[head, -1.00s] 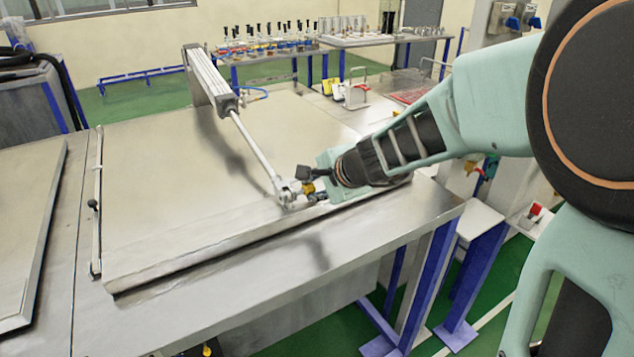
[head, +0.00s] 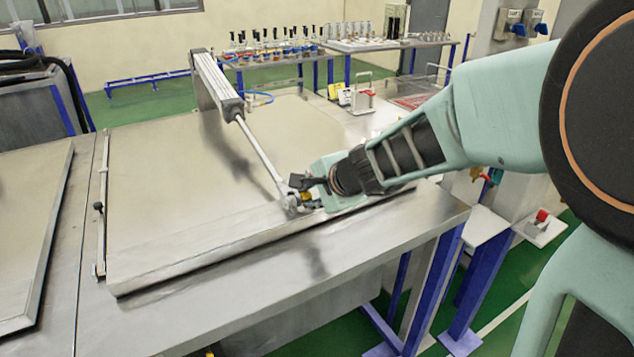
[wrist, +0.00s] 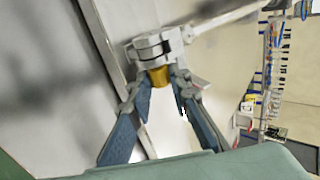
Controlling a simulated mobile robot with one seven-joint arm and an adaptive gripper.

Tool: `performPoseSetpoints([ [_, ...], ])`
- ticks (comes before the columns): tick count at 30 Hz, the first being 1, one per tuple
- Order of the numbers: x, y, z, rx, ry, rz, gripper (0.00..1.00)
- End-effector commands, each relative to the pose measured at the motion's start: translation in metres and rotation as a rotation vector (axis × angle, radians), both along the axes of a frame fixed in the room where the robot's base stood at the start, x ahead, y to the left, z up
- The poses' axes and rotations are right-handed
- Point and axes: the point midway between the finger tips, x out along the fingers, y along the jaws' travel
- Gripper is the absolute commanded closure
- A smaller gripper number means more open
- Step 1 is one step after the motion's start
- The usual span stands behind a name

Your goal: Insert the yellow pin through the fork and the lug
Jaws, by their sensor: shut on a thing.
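The yellow pin (wrist: 158,76) shows as a short yellow cylinder between my fingertips. My gripper (wrist: 161,88) is shut on it, with one blue finger on each side. The pin's far end meets the metal fork (wrist: 150,46) at the end of the cylinder rod (head: 262,153); how deep it sits is hidden. The lug cannot be told clearly from the fork. In the head view my gripper (head: 308,186) is right beside the fork (head: 291,200), and the yellow pin (head: 306,196) shows as a small spot between them.
The rod runs from a pneumatic cylinder (head: 216,86) over the large flat metal lid (head: 170,190) on the bench. The lid's front edge lies below the fork. A second lid (head: 30,220) is at the left. Tables with small parts (head: 275,52) stand behind.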

Motion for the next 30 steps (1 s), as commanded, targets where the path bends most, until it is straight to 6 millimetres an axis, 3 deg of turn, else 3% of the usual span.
performPoseSetpoints([
  [1, 0.000, 0.002, 0.001, 0.001, -0.002, 0.001, 0.81],
  [6, 0.000, 0.001, 0.001, 0.001, 0.000, 0.001, 0.63],
  [19, -0.004, -0.001, 0.004, 0.000, -0.001, 0.001, 0.62],
  [30, -0.032, -0.020, 0.035, -0.001, -0.004, 0.001, 0.62],
])
